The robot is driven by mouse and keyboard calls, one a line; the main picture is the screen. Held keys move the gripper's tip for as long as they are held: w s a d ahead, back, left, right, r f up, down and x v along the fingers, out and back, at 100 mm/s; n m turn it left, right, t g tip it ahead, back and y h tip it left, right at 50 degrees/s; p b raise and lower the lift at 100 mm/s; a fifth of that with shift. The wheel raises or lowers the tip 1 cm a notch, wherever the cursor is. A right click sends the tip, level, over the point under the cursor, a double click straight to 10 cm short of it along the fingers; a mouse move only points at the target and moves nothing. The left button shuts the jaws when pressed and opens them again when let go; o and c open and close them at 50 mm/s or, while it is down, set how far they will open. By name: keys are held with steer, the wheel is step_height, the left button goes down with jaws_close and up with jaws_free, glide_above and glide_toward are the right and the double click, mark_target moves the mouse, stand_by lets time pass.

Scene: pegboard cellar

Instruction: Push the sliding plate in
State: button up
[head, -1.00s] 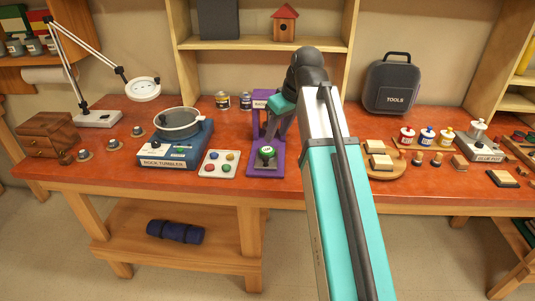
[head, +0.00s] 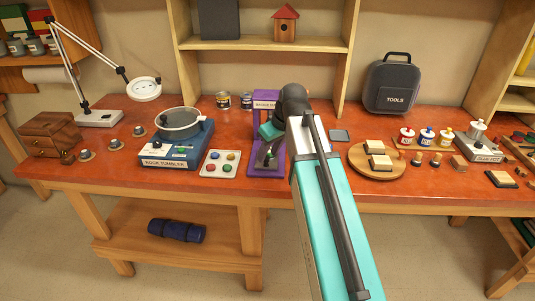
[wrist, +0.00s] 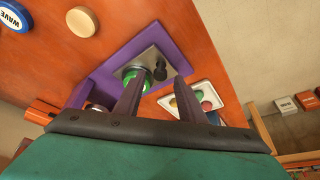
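The purple press (head: 265,97) stands on the red-orange bench, with its low base toward the front. In the wrist view its purple base (wrist: 112,66) carries a silver sliding plate (wrist: 150,58) with a dark knob (wrist: 160,72) and a round green piece (wrist: 131,74). My gripper (wrist: 159,78) is over the plate, its two fingers apart and nothing clamped between them. The knob shows between the fingertips; whether they touch it I cannot tell. In the head view my gripper (head: 267,158) points down at the press base and hides much of the plate and green piece.
A white tray of coloured stones (head: 220,164) and the rock tumbler (head: 176,146) stand left of the press. A round wooden board (head: 357,160) lies to the right. Bench space just right of the press is mostly bare.

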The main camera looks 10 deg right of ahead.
steer(key=shift+x, duration=0.8)
jaws_close()
